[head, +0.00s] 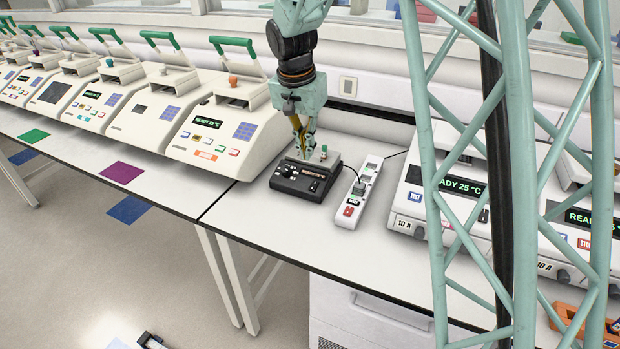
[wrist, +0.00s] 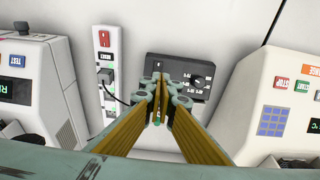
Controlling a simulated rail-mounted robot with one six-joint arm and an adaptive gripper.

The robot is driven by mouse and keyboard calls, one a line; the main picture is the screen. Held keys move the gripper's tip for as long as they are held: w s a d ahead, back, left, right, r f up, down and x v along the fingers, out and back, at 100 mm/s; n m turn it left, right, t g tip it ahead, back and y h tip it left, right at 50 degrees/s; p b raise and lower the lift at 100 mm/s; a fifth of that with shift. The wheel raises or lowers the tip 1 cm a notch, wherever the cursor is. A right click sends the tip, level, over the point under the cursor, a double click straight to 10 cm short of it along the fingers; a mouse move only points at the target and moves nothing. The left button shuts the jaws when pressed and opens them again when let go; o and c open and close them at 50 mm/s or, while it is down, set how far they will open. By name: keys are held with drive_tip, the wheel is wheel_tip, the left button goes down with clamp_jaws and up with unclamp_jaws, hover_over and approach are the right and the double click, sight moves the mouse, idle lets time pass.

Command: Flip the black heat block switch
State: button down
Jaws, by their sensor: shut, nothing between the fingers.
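The black heat block (head: 305,178) sits on the white bench between a thermal cycler and a white power strip. Its dark front panel has small light markings and a knob; I cannot tell how its switch is set. My gripper (head: 302,152) points down over the back part of the block, with its fingers shut and empty. I cannot tell whether the fingertips touch the block.
The power strip (head: 359,193) with a red switch and a plugged-in cable lies just right of the block. Bare bench top (head: 275,220) lies in front.

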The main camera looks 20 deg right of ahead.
sight(311, 190)
drive_tip(key=shift+b+x, duration=0.5)
drive_tip(key=shift+x, duration=6.55)
drive_tip(key=shift+a+f+b, duration=0.15)
drive_tip(key=shift+f+b, duration=0.1)
drive_tip(key=shift+b, duration=0.2)
drive_tip(key=shift+f+b, duration=0.2)
drive_tip(key=shift+b, duration=0.35)
drive_tip(key=shift+s+f, duration=0.1)
drive_tip(key=shift+s+a+f+b, duration=0.15)
drive_tip(key=shift+s+f+b, duration=0.3)
drive_tip(key=shift+b, duration=0.4)
drive_tip(key=shift+r, duration=0.15)
drive_tip(key=shift+w+r, duration=0.15)
drive_tip(key=shift+w, duration=0.05)
